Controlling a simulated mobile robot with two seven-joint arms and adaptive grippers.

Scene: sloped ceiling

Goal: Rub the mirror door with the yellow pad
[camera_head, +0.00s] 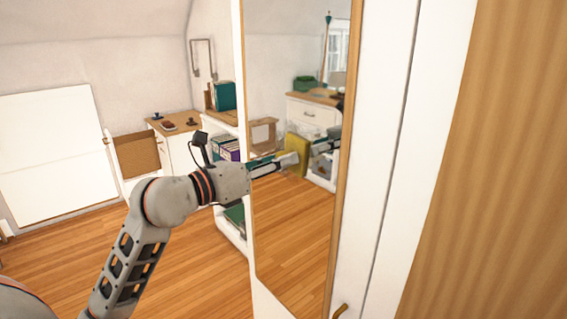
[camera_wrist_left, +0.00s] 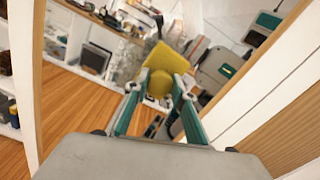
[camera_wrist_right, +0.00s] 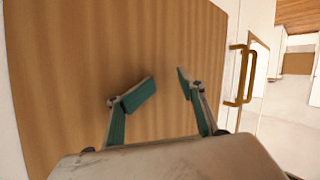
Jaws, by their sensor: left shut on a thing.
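The mirror door shows as a tall mirror (camera_head: 290,220) in a thin wooden frame in the head view. The yellow pad (camera_head: 297,148) is in front of the glass, about mid-height. My left gripper (camera_head: 285,163) is shut on the yellow pad, which also shows between its fingertips in the left wrist view (camera_wrist_left: 158,58). The gripper's reflection appears just right of the pad. I cannot tell whether the pad touches the glass. My right gripper (camera_wrist_right: 168,84) is open and empty, facing a brown wood-grained panel (camera_wrist_right: 70,70); it is out of the head view.
A white door edge and brass handle (camera_head: 340,311) are right of the mirror. Another brass handle (camera_wrist_right: 239,75) stands right of my right gripper. A white shelf with books (camera_head: 229,150) is behind my left arm. The wooden floor (camera_head: 65,260) at left is clear.

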